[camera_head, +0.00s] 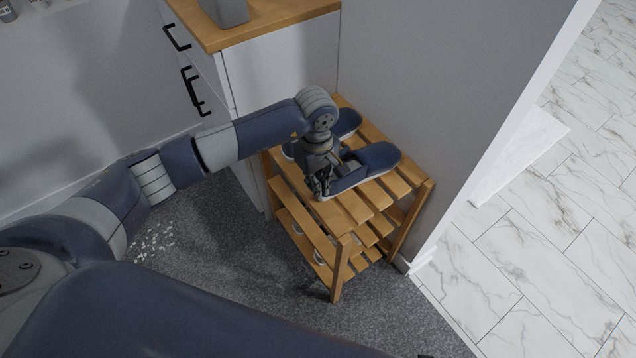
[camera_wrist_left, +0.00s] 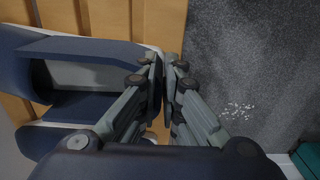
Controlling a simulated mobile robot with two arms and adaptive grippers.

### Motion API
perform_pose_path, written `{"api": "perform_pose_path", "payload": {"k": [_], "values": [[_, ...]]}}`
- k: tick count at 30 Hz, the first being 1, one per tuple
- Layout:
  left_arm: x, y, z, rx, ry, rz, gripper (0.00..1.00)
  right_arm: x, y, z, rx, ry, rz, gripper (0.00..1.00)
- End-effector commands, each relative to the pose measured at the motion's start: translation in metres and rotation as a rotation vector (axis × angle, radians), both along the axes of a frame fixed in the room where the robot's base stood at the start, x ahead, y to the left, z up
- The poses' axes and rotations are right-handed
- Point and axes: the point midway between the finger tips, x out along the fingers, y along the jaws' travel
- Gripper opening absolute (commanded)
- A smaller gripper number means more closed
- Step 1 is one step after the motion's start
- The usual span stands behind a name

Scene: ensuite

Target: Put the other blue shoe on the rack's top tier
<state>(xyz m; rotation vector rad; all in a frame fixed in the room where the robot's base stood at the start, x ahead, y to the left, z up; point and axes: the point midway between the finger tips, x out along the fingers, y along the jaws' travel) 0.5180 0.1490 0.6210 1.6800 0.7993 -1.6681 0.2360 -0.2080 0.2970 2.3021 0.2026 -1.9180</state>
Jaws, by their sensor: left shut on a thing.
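A slatted wooden rack (camera_head: 350,213) stands against the wall, and one blue shoe (camera_head: 379,158) with a pale sole lies on the front part of its top tier. A second blue shoe (camera_head: 347,122) lies behind it on the same tier, partly hidden by my wrist. My left gripper (camera_head: 322,187) is over the top tier, shut on the heel edge of the nearer shoe. In the left wrist view the fingers (camera_wrist_left: 167,75) meet at the rim of this shoe (camera_wrist_left: 90,48), with the other shoe (camera_wrist_left: 38,137) beside it. My right gripper is not in view.
A white cabinet (camera_head: 275,72) with a wooden top and black handles stands behind the rack. A white wall (camera_head: 440,90) borders the rack's right side. Grey carpet (camera_head: 235,235) is open in front, with white specks (camera_head: 152,240) on it. Lower-tier items are mostly hidden.

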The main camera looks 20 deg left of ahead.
Motion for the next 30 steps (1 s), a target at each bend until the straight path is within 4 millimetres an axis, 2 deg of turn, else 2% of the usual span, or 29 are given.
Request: {"api": "perform_pose_path", "payload": {"k": [5,14,17,18,30], "values": [[0.0019,-0.0004,-0.0021,-0.003,-0.007,0.001,0.00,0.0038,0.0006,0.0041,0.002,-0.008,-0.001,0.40],[0.0017,-0.0004,-0.0043,-0.002,-0.006,0.001,0.00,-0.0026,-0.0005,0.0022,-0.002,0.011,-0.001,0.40],[0.0010,0.0000,-0.0047,-0.001,-0.003,0.001,0.22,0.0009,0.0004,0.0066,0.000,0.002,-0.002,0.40],[0.0010,0.0000,-0.0046,-0.001,-0.003,0.001,0.27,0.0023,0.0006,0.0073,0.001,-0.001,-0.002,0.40],[0.0010,0.0000,-0.0031,-0.001,-0.003,0.001,0.27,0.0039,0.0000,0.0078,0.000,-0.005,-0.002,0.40]]}}
